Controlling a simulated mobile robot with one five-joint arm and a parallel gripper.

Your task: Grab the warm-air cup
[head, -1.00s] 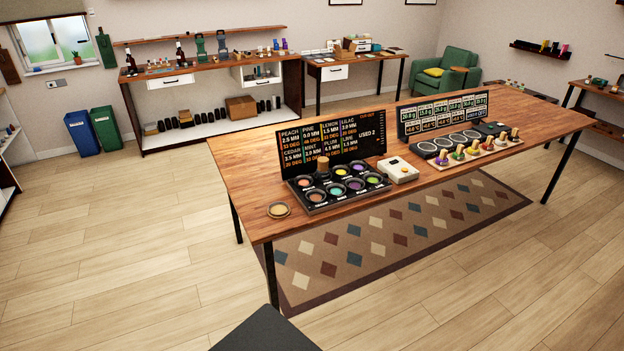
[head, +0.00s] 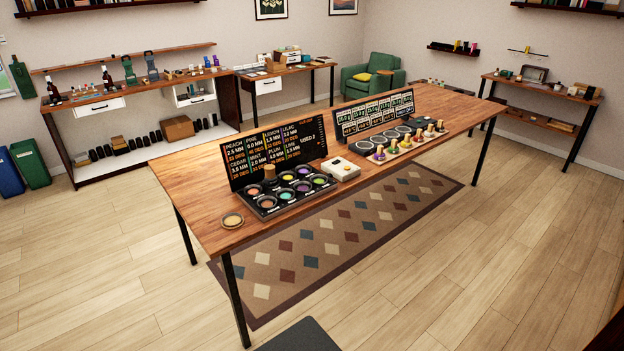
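No cup can be told as the warm-air one at this size. A black tray (head: 268,213) on the long wooden table (head: 190,178) holds several round wells with coloured contents. Farther right, a row of small droppers with coloured parts (head: 407,143) stands on a pale rack, in front of dark round pads (head: 362,145) and a second display board (head: 350,121). My gripper is not in view.
A small round dish (head: 232,220) lies near the table's left front corner. A white box with a button (head: 340,169) sits between the two stations. A patterned rug (head: 290,265) lies under the table. The wooden floor in front (head: 430,290) is clear.

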